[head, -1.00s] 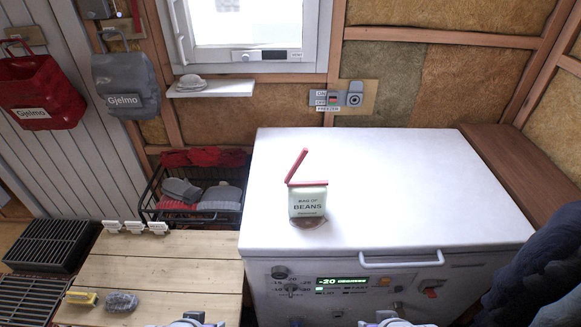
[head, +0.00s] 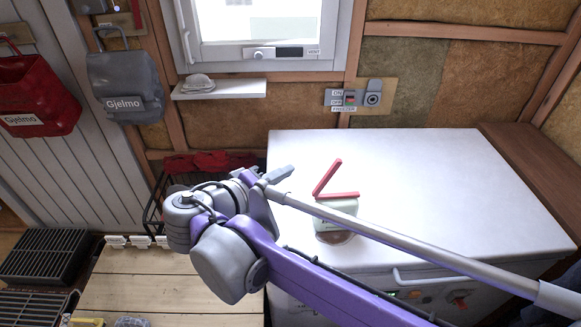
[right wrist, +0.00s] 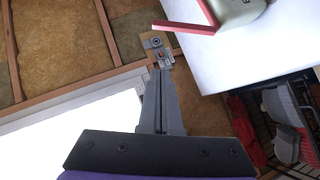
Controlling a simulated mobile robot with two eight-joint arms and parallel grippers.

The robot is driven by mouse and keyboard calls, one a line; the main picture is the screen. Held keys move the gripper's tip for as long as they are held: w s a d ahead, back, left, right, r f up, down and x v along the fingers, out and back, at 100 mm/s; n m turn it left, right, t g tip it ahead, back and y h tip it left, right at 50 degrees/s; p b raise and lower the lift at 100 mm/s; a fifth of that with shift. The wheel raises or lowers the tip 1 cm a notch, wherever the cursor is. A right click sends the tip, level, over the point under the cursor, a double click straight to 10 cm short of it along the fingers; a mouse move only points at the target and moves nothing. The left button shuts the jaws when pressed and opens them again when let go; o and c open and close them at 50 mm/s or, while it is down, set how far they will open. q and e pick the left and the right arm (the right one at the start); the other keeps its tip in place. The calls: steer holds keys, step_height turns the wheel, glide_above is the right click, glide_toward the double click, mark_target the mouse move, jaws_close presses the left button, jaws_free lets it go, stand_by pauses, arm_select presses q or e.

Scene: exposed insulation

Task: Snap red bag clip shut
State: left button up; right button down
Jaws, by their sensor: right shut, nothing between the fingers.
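The red bag clip (head: 328,178) stands open in a V on top of the bag of beans (head: 342,209). Its lower bar lies along the bag's top and its other bar slants up to the right. The bag stands on the white freezer lid (head: 430,165), and my right arm hides part of it. My right gripper (head: 281,174) is shut and empty, left of the clip and apart from it. In the right wrist view the shut fingers (right wrist: 162,95) point up the picture, with the clip (right wrist: 184,28) and bag (right wrist: 238,10) at the top. My left gripper is out of view.
A window (head: 255,25) and a small shelf (head: 220,89) are behind, with a freezer switch panel (head: 358,97) on the wall. A wooden bench (head: 170,285) is at lower left. The freezer lid right of the bag is clear.

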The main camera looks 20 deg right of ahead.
mark_target(326, 178)
steer(key=w+d+f, duration=0.2)
steer(key=d, duration=0.3)
steer(key=w+d+f, duration=0.2)
steer(key=d, duration=0.4)
steer(key=shift+f, duration=0.25)
steer(key=shift+w, duration=0.1)
steer(key=shift+p, duration=0.35)
